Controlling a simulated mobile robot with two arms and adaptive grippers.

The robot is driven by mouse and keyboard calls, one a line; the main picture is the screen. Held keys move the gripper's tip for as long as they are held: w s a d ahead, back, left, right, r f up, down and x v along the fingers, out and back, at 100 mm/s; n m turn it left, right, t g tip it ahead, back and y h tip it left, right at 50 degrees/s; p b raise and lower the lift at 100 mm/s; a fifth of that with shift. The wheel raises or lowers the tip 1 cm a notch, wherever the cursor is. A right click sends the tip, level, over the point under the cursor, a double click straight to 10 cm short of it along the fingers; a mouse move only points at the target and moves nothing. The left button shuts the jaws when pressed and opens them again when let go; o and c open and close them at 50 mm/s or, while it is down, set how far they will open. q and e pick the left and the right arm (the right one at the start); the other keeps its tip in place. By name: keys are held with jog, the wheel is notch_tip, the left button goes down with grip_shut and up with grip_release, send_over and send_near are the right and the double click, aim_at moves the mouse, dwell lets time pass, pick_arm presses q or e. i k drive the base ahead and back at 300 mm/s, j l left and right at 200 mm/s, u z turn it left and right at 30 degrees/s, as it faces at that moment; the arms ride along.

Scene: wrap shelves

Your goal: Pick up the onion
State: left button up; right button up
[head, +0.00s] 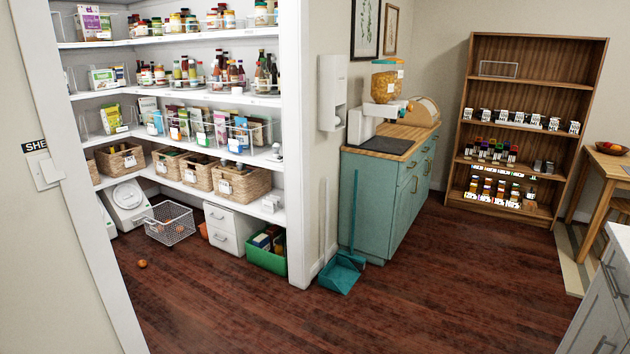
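A small round orange-brown item (142,264), which looks like the onion, lies on the dark wood floor just inside the pantry opening at the left. It is small in the view, so its details are hard to make out. A wire basket (170,232) stands on the floor behind it and to the right, with something small and orange inside. Neither of my grippers shows in the head view.
Pantry shelves (190,95) hold jars, bottles and woven baskets. A white scale (127,203), white drawers (228,240) and a green crate (266,260) stand below. A dustpan (342,273) is by the teal cabinet (380,205). The middle floor is clear.

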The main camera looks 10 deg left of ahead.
aim_at(143, 264)
jog(key=i+z, duration=0.4)
jog(key=i, duration=0.85)
jog(key=i+j+u, duration=0.25)
jog(key=i+u, duration=0.65)
jog(key=i+l+u, duration=0.1)
jog(key=i+u, duration=0.35)
jog(key=i+l+u, duration=0.3)
jog(key=i+u, duration=0.15)
jog(key=i+l+u, duration=0.1)
jog(key=i+u, duration=0.15)
jog(key=i, duration=0.15)
jog(key=i+l+u, duration=0.25)
jog(key=i, duration=0.15)
jog(key=i+l+u, duration=0.1)
jog(key=i+u, duration=0.2)
jog(key=i+z, duration=0.15)
jog(key=i, duration=0.5)
